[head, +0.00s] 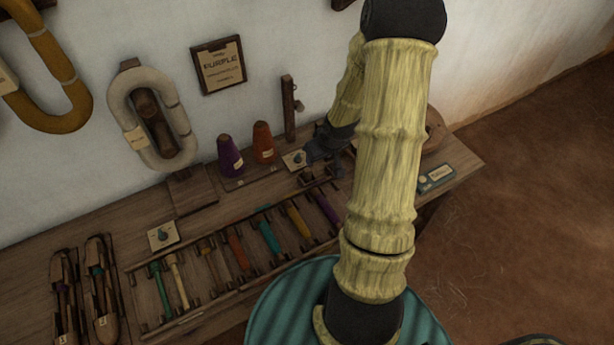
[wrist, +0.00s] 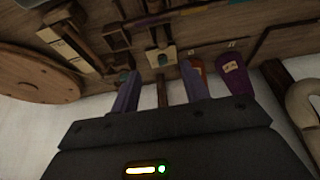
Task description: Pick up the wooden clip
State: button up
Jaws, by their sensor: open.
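I cannot make out the wooden clip for sure. A small wooden piece hangs on the upright wooden post (head: 288,108) at the back of the bench, and may be it. My gripper (head: 322,158) is low over the back of the bench, right of the post and the orange cone (head: 263,142). In the wrist view my gripper (wrist: 160,80) has its two fingers apart with nothing held. A narrow wooden upright (wrist: 162,92) shows between them, seemingly the post; I cannot tell how far beyond the fingertips it stands. My arm hides part of the bench in the head view.
A purple cone (head: 230,157) stands beside the orange one. A card with a small green item (head: 296,159) and a small wooden frame (head: 315,176) lie near my gripper. A rack (head: 190,318) of several coloured bobbins runs along the bench front. The wall is close behind.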

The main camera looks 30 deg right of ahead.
send_near(307, 169)
jog(key=x, duration=0.5)
jog(key=shift+s+d+f+b, duration=0.15)
jog(key=shift+s+d+b, duration=0.05)
jog(key=shift+s+b, duration=0.2)
jog(key=shift+w+a+x, duration=0.1)
jog(key=shift+w+x, duration=0.05)
jog(key=shift+x, duration=1.15)
jog(key=shift+w+a+x, duration=0.1)
jog(key=shift+a+x, duration=0.05)
jog(key=shift+x, duration=1.15)
grip_shut()
jog(key=shift+r, duration=0.3)
